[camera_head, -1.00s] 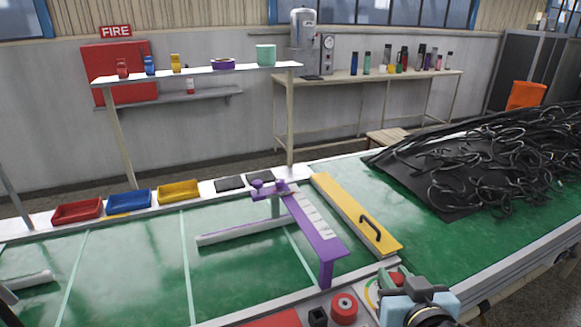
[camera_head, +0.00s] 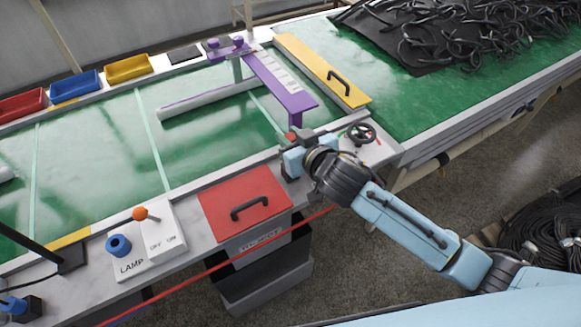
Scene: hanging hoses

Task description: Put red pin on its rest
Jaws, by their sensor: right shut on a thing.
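My right gripper (camera_head: 297,146) is at the near edge of the green table, just below the foot of the purple stand. It is shut on the red pin (camera_head: 290,137), of which only a small red part shows at the fingertips. The gripper and wrist cover the rim there, so the pin's rest is hidden, and I cannot tell whether the pin touches it. My left gripper is out of view.
The purple stand (camera_head: 280,85) and the yellow board (camera_head: 318,66) lie beyond the gripper. A black handwheel (camera_head: 361,132) is close on its right. A red lid with a handle (camera_head: 244,204) and the lamp switch box (camera_head: 152,240) are to its left.

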